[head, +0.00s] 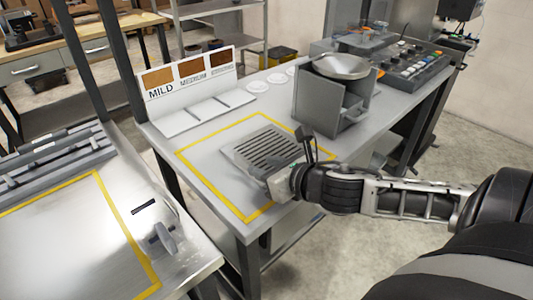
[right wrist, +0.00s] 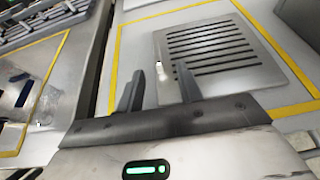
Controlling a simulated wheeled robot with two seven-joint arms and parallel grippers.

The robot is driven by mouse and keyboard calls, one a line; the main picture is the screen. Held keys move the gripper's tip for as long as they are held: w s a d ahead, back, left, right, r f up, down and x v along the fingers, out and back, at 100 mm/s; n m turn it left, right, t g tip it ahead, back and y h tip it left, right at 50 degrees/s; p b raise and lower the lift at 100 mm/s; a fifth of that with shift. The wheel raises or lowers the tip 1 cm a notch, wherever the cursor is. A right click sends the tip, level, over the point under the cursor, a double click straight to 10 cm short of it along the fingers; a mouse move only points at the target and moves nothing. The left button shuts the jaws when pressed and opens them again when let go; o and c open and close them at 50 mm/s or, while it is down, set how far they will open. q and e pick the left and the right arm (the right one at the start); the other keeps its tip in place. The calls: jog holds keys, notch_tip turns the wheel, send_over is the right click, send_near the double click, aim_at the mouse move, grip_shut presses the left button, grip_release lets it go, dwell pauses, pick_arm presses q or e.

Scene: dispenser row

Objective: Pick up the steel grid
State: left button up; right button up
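The steel grid (head: 263,149) is a flat grey slotted plate lying inside a yellow taped rectangle on the grey table. In the right wrist view the grid (right wrist: 215,45) lies just beyond my fingertips. My right gripper (head: 283,168) is at the grid's near right edge in the head view, its fingers partly hidden. In the right wrist view my right gripper (right wrist: 160,82) has its two fingers apart with nothing clearly held between them. I cannot tell whether the fingers touch the grid. My left gripper is not in view.
A grey dispenser box with a round pan (head: 341,66) stands behind the grid to the right. A sign board marked MILD (head: 190,75) and a white tray (head: 190,114) stand behind it. A second table (head: 80,220) with a yellow outline is at left, across a gap.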

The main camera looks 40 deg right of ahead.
aim_at(247, 161)
jog(key=shift+p+x, duration=0.3)
jog(key=shift+x, duration=3.4)
jog(key=shift+a+r, duration=0.15)
grip_shut()
